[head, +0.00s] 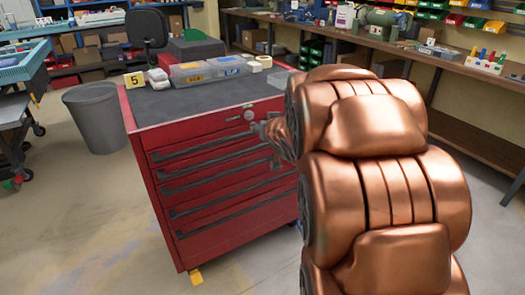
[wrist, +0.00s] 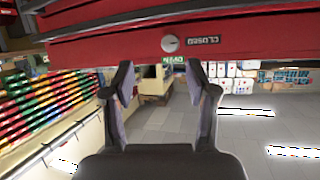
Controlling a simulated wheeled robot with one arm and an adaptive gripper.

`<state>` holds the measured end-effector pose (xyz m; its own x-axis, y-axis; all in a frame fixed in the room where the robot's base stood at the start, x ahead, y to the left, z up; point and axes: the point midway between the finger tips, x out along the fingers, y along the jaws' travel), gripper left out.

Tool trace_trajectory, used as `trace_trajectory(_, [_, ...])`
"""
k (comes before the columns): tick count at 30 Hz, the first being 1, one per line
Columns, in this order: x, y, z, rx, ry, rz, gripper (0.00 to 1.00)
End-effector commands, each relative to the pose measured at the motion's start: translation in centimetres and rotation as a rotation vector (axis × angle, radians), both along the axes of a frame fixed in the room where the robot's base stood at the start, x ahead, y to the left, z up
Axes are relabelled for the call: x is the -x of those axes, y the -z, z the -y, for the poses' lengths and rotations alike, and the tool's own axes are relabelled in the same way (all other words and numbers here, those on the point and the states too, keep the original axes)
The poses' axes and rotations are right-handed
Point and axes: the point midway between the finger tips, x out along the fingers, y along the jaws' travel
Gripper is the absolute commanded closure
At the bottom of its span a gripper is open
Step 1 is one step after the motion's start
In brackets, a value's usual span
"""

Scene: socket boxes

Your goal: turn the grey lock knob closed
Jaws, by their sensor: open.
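The grey lock knob (head: 249,115) is a small round disc on the top front edge of the red tool cabinet (head: 155,185). In the wrist view, which looks upside down, the knob (wrist: 169,43) sits beside a black label reading CLOSED (wrist: 204,40). Its slot direction is too small to tell. My gripper (wrist: 160,78) is open and empty, its two fingers spread apart below the knob in that picture, not touching it. In the head view my copper-coloured arm hides most of the gripper, which is close to the cabinet's front, just right of the knob.
Several drawer handles (head: 215,170) jut from the front below the knob. A grey bin (head: 93,118) stands at left. The floor in front is clear.

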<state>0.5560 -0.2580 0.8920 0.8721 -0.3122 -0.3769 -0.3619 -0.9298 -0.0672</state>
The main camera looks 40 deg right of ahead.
Motion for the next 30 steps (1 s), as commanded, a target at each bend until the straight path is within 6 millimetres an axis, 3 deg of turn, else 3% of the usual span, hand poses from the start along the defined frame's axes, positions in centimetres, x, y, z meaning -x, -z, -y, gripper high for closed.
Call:
trace_trajectory(3, [0.9, -1.0, -0.8, 0.004, 0.015, -0.055, 0.43])
trace_trajectory(14, [4.4, -1.7, -3.3, -0.002, 0.049, -0.243, 0.43])
trace_trajectory(30, [11.0, -2.6, -8.3, -0.038, 0.039, -0.526, 0.43])
